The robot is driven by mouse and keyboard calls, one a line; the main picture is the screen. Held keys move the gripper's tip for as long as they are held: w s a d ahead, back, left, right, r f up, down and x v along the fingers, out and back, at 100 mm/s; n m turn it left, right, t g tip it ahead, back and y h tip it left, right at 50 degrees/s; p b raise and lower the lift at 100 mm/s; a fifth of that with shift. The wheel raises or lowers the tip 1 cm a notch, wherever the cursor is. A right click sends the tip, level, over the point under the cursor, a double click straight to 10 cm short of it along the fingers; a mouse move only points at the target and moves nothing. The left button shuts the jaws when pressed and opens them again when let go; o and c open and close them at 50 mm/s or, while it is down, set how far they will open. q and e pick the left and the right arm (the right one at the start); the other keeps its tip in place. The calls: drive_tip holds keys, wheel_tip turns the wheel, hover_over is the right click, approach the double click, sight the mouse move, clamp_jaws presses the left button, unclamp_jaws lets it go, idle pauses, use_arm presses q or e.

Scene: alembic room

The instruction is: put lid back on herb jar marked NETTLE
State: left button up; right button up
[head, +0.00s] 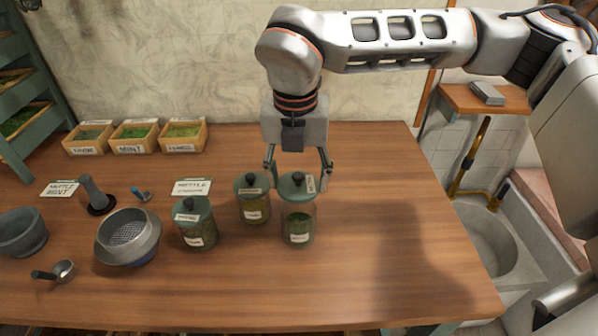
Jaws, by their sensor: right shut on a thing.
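Three glass jars of green herb stand on the wooden table: a left jar (200,235), a middle jar (255,210) and a right jar (299,226). The left and middle jars wear green lids with dark knobs. Their small labels are too blurred to read surely. My right gripper (298,172) points down with its fingers on either side of a green lid (294,190) with a dark knob and a small tag. It is shut on this lid, which is at the mouth of the right jar. Whether the lid is fully seated cannot be told. My left gripper is out of view.
A card reading NETTLE (192,187) lies behind the left jar. A sieve (128,237), mortar (21,233), pestle (97,196) and scoop (60,272) occupy the left side. Herb boxes (137,138) stand at the back. The table's right side is clear; a sink (485,240) lies beyond.

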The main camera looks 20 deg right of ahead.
drive_tip(key=shift+f+b, duration=1.15)
drive_tip(key=shift+f, duration=1.3)
drive_tip(key=shift+f, duration=0.15)
idle(0.3)
drive_tip(key=o, duration=1.5)
drive_tip(key=shift+o, duration=0.2)
